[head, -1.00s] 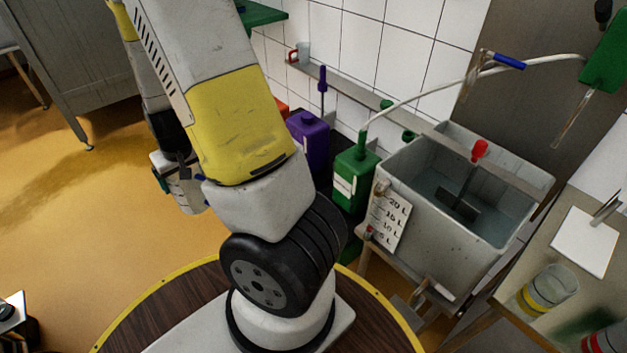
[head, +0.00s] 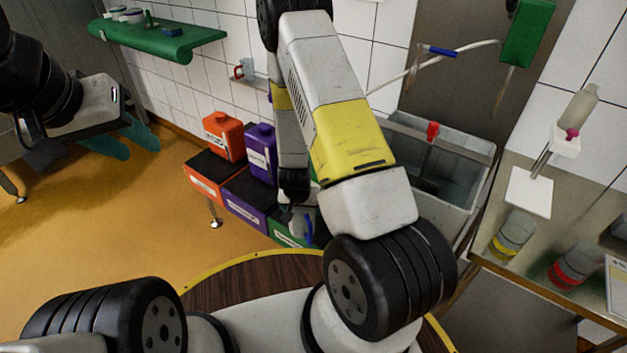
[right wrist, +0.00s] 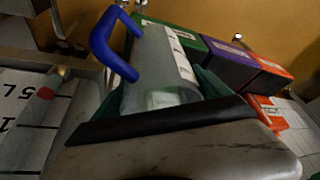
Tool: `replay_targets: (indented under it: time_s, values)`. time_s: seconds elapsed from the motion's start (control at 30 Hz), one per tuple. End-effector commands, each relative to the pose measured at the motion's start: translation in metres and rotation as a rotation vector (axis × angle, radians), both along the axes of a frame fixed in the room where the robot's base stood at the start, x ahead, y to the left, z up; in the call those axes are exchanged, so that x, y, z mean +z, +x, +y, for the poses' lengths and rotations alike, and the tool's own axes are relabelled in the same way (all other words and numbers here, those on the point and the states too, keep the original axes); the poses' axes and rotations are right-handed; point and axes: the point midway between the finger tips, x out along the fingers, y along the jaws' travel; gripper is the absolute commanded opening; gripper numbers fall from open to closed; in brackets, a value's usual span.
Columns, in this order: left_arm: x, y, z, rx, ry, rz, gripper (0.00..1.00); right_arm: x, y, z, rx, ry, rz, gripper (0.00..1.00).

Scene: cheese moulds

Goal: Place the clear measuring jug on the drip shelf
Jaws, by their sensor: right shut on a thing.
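The clear measuring jug (right wrist: 160,75) has a blue handle and lies tilted in the right wrist view, between the teal fingers of my right gripper (right wrist: 155,105). In the head view its blue handle (head: 308,230) shows below my right gripper (head: 292,205), and my arm hides most of the rest. A narrow grey wall shelf (head: 262,80), which may be the drip shelf, carries a small red-handled jug (head: 243,69); my right arm covers much of it. My left gripper (head: 118,140) is empty at the left, its teal fingers apart.
A green shelf (head: 160,38) with small pots is on the back wall. Orange (head: 222,136) and purple (head: 261,152) canisters stand on coloured boxes below. A grey tub (head: 465,185) and a bench with banded clear vessels (head: 513,235) are at the right.

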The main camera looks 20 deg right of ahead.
Motion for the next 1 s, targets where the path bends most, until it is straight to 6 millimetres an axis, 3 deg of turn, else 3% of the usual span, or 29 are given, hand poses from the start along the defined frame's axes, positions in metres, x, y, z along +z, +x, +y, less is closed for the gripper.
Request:
replay_targets:
  time_s: [0.03,0.1,0.23,0.33,0.8,1.0]
  values:
    - [0.0,0.0,0.0,0.0,0.0,0.0,0.36,-0.019,-0.007,-0.001,-0.032,-0.002,0.009,0.41]
    - [0.0,0.0,0.0,0.0,0.0,0.0,0.36,-0.037,-0.014,-0.002,-0.077,-0.005,0.008,0.41]
    - [0.0,0.0,0.0,0.0,0.0,0.0,0.36,-0.057,-0.021,-0.003,-0.126,-0.008,0.006,0.41]
    - [0.0,0.0,0.0,0.0,0.0,0.0,0.36,-0.063,-0.016,-0.005,-0.144,-0.01,0.002,0.41]
    - [0.0,0.0,0.0,0.0,0.0,0.0,0.36,-0.074,0.098,-0.032,-0.142,-0.012,0.0,0.41]
    - [0.0,0.0,0.0,0.0,0.0,0.0,0.36,-0.077,0.128,-0.039,-0.141,-0.011,0.003,0.41]
